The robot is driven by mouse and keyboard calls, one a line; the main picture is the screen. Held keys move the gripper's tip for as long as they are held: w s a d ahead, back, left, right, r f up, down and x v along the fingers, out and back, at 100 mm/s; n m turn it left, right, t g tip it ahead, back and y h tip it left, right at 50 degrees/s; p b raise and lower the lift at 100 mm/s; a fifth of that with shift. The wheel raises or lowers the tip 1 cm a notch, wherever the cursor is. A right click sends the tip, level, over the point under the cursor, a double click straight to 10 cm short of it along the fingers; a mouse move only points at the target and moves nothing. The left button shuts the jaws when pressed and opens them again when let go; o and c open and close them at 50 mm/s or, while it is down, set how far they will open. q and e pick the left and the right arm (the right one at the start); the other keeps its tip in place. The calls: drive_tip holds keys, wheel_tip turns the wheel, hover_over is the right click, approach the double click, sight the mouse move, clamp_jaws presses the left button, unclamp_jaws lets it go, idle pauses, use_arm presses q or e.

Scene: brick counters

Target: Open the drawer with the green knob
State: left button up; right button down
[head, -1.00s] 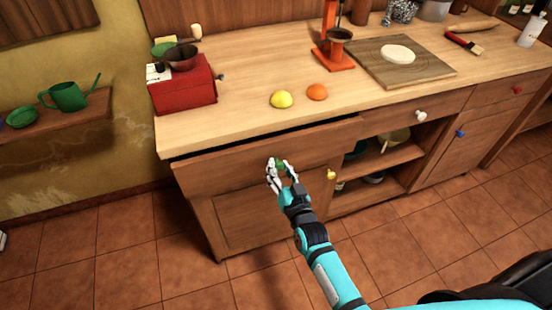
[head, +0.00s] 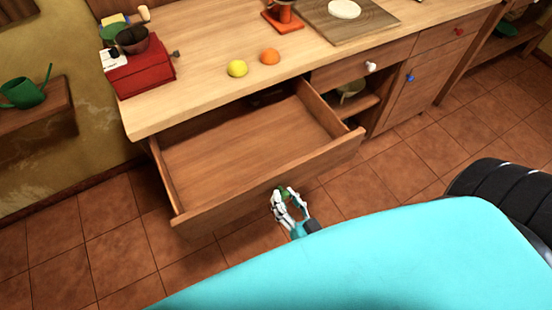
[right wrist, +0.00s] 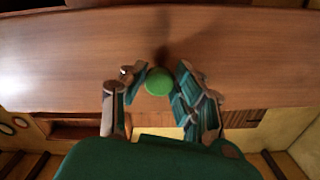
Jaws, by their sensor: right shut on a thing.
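The wooden drawer (head: 235,160) under the left part of the counter is pulled far out in the head view, and its inside looks empty. Its green knob (right wrist: 158,82) is at the middle of the drawer front (right wrist: 70,60) in the right wrist view. My right gripper (head: 288,194) is at the drawer front, shut on the green knob, with a finger on each side of it. The fingers partly hide the knob in the head view. My left gripper is not in view.
A yellow lemon (head: 237,68) and an orange (head: 270,57) lie on the counter above the drawer. A red grinder (head: 138,70) stands at the counter's left end. A white knob (head: 371,67) marks another drawer to the right. Tiled floor lies around the open drawer.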

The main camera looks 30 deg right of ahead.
drive_tip(key=shift+s, duration=0.85)
drive_tip(key=c, duration=1)
unclamp_jaws()
drive_tip(key=s, duration=1.2)
drive_tip(key=shift+d, duration=0.2)
